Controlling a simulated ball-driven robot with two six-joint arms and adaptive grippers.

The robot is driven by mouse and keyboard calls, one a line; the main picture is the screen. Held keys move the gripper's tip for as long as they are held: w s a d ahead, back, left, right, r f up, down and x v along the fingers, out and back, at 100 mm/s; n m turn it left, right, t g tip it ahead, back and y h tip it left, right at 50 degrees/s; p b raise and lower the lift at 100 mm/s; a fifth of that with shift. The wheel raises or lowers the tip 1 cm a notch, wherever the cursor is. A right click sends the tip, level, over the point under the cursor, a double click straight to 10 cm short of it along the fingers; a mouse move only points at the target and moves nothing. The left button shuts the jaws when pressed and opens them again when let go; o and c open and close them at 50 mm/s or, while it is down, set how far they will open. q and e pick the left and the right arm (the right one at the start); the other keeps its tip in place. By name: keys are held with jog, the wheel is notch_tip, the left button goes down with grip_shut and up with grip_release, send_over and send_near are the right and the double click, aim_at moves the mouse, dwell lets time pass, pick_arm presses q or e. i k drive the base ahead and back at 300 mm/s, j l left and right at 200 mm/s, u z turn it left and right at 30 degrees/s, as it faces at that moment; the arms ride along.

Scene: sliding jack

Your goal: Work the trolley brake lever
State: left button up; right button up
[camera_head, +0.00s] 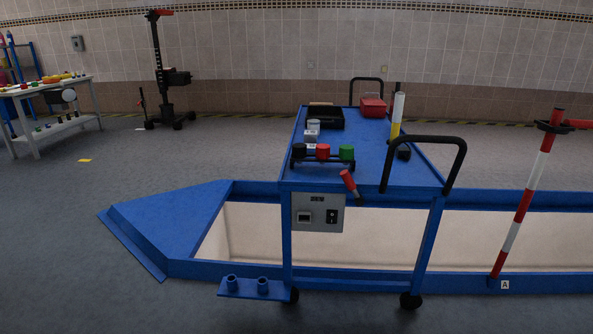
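A blue trolley (370,165) stands in the middle, its black castors (410,300) showing low in front. A lever with a red grip (348,180) and a dark shaft sits at the trolley's front edge, tilted with the grip up to the left. It looks like the brake lever, but no label on it can be read. A grey panel (333,221) with a display and a dark switch hangs just below and left of it. Neither of my grippers shows in the head view.
A blue-framed pit (220,265) runs behind and beside the trolley. A red-and-white post (517,220) stands at right. A black handle (458,165) rises from the trolley's right side. Several items lie on its top, including a red box (372,107). Floor at left is open.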

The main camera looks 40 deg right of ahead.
aim_at(347, 178)
jog(key=i+j+z, duration=0.15)
jog(key=i+z, duration=0.15)
jog(key=i, duration=0.25)
jog(key=i+j+z, duration=0.3)
jog(key=i, duration=0.2)
